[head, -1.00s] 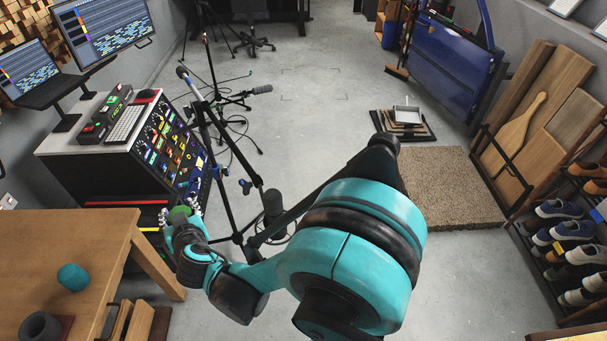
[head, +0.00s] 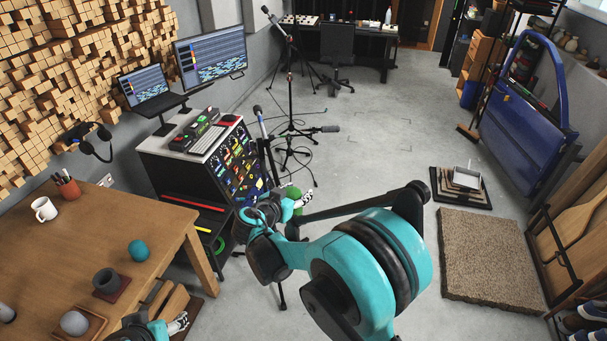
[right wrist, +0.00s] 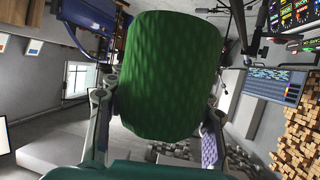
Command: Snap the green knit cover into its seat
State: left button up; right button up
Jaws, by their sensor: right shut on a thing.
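The green knit cover (head: 293,191) is a rounded, ribbed green piece. It fills the middle of the right wrist view (right wrist: 168,75), with a finger on each side. My right gripper (head: 301,200) is shut on it and holds it in the air in front of the mixing console. My left gripper (head: 180,324) is at the bottom of the head view, by the table's front edge. Its fingers are small there, and I cannot tell whether they are open.
The wooden table (head: 60,250) on the left holds a teal ball (head: 138,250), a dark grey cup (head: 106,279), a grey ball (head: 74,322) and a white mug (head: 44,209). The console (head: 205,140) stands behind. A brown mat (head: 490,258) and blue car door (head: 525,120) are right. Mid-floor is open.

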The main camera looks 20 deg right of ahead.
jog(key=shift+s+a+r, duration=0.15)
jog(key=shift+s+r, duration=0.05)
jog(key=shift+s, duration=0.2)
jog(key=shift+w+f+b, duration=0.2)
jog(key=shift+f+b, duration=0.05)
jog(key=shift+b, duration=0.15)
jog(key=shift+s+f+b, duration=0.1)
jog(key=shift+f+b, duration=0.4)
pick_arm(q)
jog(key=f+b, duration=0.2)
jog(key=f, duration=0.1)
jog(key=f+b, duration=0.2)
jog(key=shift+s+a+f, duration=0.1)
jog(key=shift+s+f, duration=0.1)
jog(key=shift+s, duration=0.05)
pick_arm(e)
notch_tip(320, 180, down, 5)
jog(key=shift+r, duration=0.2)
pick_arm(q)
jog(key=shift+f, duration=0.35)
dwell(0.4)
notch_tip(320, 180, down, 7)
jog(key=b, duration=0.7)
jog(key=shift+b, duration=0.35)
pick_arm(e)
jog(key=shift+f, duration=4.1)
jog(key=o, duration=0.9)
